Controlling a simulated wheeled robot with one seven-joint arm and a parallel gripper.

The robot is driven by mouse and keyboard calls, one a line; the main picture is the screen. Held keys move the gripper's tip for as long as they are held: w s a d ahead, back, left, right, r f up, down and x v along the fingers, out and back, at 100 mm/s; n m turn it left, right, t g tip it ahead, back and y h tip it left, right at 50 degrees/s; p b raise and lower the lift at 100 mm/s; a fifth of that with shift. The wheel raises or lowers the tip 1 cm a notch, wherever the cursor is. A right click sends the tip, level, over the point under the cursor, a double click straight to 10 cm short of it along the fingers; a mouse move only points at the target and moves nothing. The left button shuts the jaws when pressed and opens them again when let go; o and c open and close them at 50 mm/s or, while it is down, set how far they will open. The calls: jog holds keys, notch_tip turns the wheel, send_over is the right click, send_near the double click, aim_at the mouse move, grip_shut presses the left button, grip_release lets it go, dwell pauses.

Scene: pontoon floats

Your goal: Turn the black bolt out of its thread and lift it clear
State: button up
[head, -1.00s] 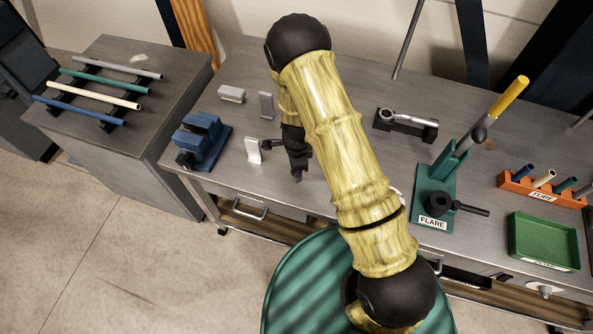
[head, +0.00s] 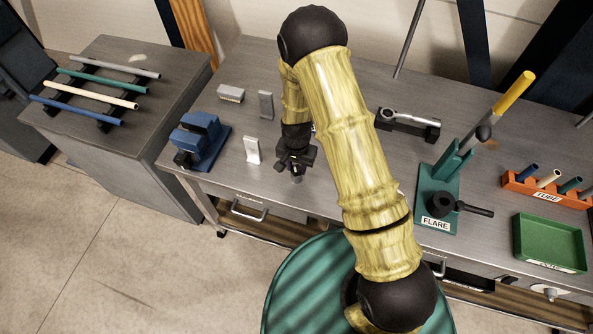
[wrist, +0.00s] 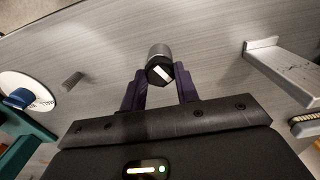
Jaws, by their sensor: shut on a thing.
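The black bolt (wrist: 160,72) shows in the wrist view as a dark six-sided head with a white mark across it. It is between the two purple fingertips of my gripper (wrist: 159,80), which is shut on it. A short grey metal cylinder (wrist: 158,50) shows directly beyond the head. The thread is hidden, and I cannot tell how far the bolt is out. In the head view my gripper (head: 296,170) points down, low over the front part of the bench, with the bolt too small to make out.
On the grey bench (head: 345,165), a blue vise (head: 203,138) and a white upright plate (head: 252,150) stand left of my gripper. A green FLARE tool (head: 438,195), a black holder (head: 408,125), an orange tube rack (head: 545,190) and a green tray (head: 548,243) are to the right.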

aim_at(296, 168)
jog(key=shift+n, duration=0.3)
jog(key=n, duration=0.2)
jog(key=shift+w+n+b, duration=0.1)
jog(key=shift+n+b, duration=0.2)
jog(key=shift+n, duration=0.1)
jog(key=o, duration=0.8)
jog(key=shift+r, duration=0.1)
jog(key=shift+r+p, duration=2)
jog(key=shift+r, duration=1)
notch_tip(296, 168, up, 17)
jog(key=b, duration=0.5)
jog(key=shift+r, duration=0.15)
